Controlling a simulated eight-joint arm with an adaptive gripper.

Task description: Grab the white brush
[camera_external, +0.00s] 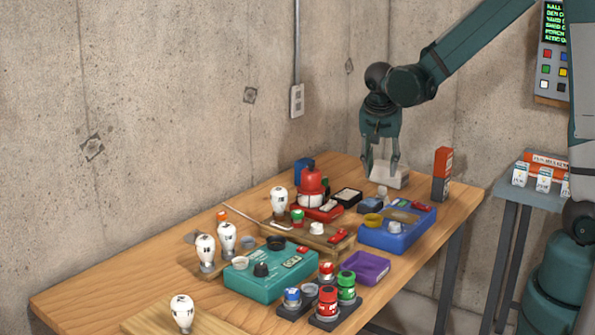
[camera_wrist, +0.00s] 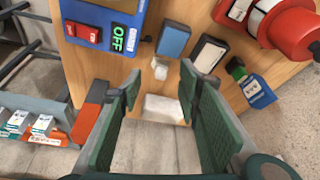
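A white block-shaped thing (camera_external: 396,178), which looks like the white brush, lies at the far right end of the wooden table; I cannot make out bristles. In the wrist view the white brush (camera_wrist: 165,108) shows between and beyond my fingers, near the table edge. My gripper (camera_external: 381,166) points down at it, and its fingers partly cover it in the external view. In the wrist view my gripper (camera_wrist: 158,92) has its two green-padded fingers apart with nothing held between them. I cannot tell how much height separates the fingertips from the brush.
A small white piece (camera_external: 382,191) sits just in front of the brush. An orange-and-dark box (camera_external: 442,174) stands to its right. A blue box (camera_external: 398,231) and a red extinguisher-like thing (camera_external: 311,183) are nearby. The concrete wall (camera_external: 230,90) stands behind the table.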

